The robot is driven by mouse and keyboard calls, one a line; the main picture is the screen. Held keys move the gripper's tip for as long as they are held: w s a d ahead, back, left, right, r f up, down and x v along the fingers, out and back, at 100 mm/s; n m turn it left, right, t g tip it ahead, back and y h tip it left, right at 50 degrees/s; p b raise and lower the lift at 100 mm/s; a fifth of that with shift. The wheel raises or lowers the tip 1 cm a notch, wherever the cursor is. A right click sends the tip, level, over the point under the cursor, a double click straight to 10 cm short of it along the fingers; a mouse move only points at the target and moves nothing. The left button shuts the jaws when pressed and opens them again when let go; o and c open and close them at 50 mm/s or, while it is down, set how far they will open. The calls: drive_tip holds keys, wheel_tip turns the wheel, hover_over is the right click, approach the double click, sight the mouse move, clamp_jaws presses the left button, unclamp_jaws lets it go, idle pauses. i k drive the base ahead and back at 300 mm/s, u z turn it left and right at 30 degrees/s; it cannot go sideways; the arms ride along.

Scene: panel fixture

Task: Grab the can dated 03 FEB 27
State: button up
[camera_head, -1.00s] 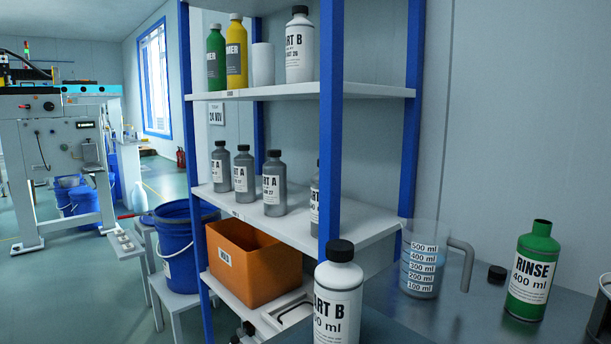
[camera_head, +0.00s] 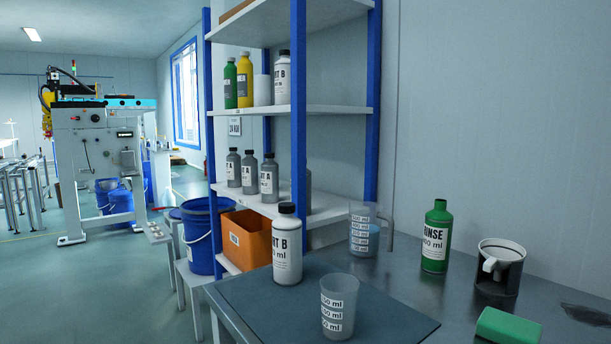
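Several grey bottles with black caps and white labels stand on the middle shelf: one at the left (camera_head: 233,168), one beside it (camera_head: 249,172), one further right (camera_head: 269,178), and one mostly hidden behind the blue post. Their labels read "T A"; the date lines are too small to read. On the upper shelf stand a green bottle (camera_head: 230,82), a yellow bottle (camera_head: 245,80), a plain white cylinder (camera_head: 262,88) and a white "RT B" bottle (camera_head: 282,80). I cannot read a date 03 FEB 27 on anything. My gripper is not in view.
A bench with a dark mat (camera_head: 245,300) holds a white "RT B" bottle (camera_head: 287,250), an empty measuring cup (camera_head: 339,310), a jug (camera_head: 361,230), a green RINSE bottle (camera_head: 436,238), a black container (camera_head: 499,270) and a green block (camera_head: 508,326). An orange bin (camera_head: 248,240) and blue bucket (camera_head: 203,238) are left.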

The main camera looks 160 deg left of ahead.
sight(249, 163)
drive_tip(key=u, duration=5.3)
drive_tip(key=i, duration=0.5)
drive_tip(key=u, duration=1.15)
drive_tip(key=i, duration=3.35)
drive_tip(key=z, duration=0.8)
